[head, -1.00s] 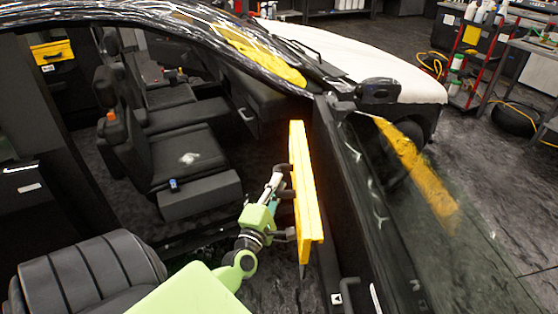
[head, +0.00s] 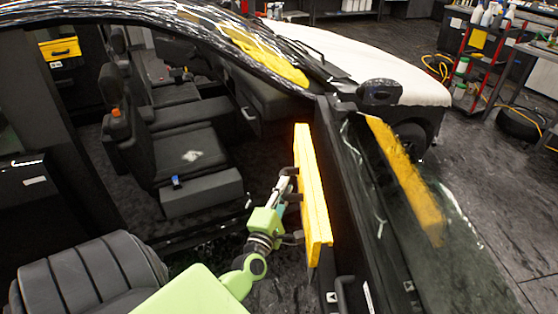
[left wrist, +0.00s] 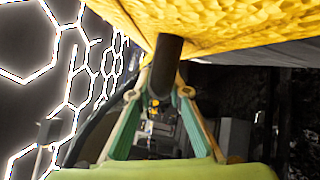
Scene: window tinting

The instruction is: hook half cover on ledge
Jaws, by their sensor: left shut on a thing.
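The yellow half cover (head: 312,195) is a thin, upright panel on the cabin side of the open front door, near its inner face. Its underside fills the top of the left wrist view (left wrist: 230,30). My left gripper (head: 287,177) is shut on a dark handle (left wrist: 167,62) on the cover's cabin-side face. The ledge is the door's top edge (head: 335,125), beside the glass. The cover's top is near that edge; I cannot tell whether they touch. The cover's door-facing side is hidden. My right gripper is not in view.
The door glass (head: 440,230) shows a yellow streak like a reflection. The side mirror (head: 380,92) stands at the door's front corner. Car seats (head: 185,155) are at the left. A red-framed cart (head: 478,60) stands at the back right. Floor right of the door is clear.

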